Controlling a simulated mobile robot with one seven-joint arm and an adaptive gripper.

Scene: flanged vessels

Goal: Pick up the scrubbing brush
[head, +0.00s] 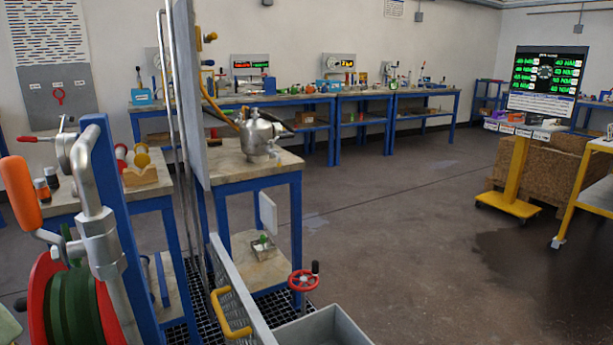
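I cannot make out a scrubbing brush for certain. A small tray (264,249) with a green-topped item (262,240) in it sits on the lower shelf of the near blue-legged table, too small to identify. A pale flat plate (267,214) stands upright just above it. A metal flanged vessel (259,137) stands on the table's top. My gripper is not in view.
A hose reel (72,305) with an orange handle (20,193) stands close at left. A grey panel with a yellow handle (231,314), a red handwheel (303,280) and a grey basin (325,328) fill the lower middle. The floor (420,230) at right is open.

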